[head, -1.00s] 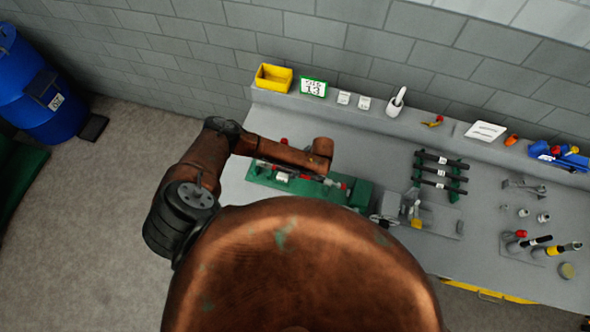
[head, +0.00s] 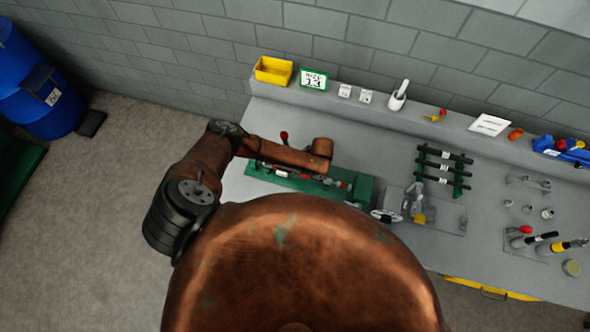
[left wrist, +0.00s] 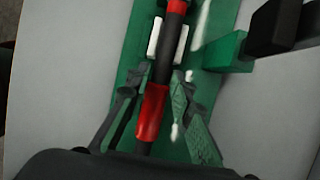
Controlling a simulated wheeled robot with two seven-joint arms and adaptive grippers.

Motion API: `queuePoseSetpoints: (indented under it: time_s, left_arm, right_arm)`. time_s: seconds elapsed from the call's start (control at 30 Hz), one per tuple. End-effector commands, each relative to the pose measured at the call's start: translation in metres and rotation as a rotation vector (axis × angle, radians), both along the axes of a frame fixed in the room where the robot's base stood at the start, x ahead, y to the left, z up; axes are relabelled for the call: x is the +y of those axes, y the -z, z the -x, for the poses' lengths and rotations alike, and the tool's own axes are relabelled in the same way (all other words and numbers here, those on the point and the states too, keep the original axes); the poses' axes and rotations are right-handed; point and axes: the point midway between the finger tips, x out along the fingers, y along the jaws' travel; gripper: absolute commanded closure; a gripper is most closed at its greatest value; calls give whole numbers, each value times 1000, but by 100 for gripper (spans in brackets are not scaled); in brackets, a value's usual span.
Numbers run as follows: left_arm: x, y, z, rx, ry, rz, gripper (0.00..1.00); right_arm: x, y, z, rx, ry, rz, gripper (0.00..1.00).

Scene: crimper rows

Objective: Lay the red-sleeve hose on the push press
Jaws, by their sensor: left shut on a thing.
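A long green fixture (head: 355,190), which looks like the push press, lies on the grey bench under my left arm. A red-knobbed lever (head: 284,135) stands at its back. In the left wrist view, the black hose with red sleeves (left wrist: 152,112) runs lengthwise between the fingers of my left gripper (left wrist: 164,82), which is shut on it. The green base (left wrist: 128,62) and a white block (left wrist: 155,40) are behind the hose. I cannot tell whether the hose touches them. In the head view my arm hides the gripper and much of the fixture. My right gripper is not in view.
A rack of black hoses (head: 444,168) stands right of the fixture, with a grey device (head: 415,200) between. Several tools and fittings (head: 545,248) lie at the far right. A yellow bin (head: 273,70) and small items line the back ledge. Blue drums (head: 40,90) stand left.

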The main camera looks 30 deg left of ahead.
Motion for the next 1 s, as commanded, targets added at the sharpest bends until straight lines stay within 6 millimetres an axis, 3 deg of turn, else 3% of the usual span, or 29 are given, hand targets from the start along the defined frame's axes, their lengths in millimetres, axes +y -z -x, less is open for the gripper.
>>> queuePoseSetpoints:
  time_s: [1.0]
  left_arm:
    - [0, -1, 0, -1, -1, 0, 100]
  right_arm:
    - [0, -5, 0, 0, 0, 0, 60]
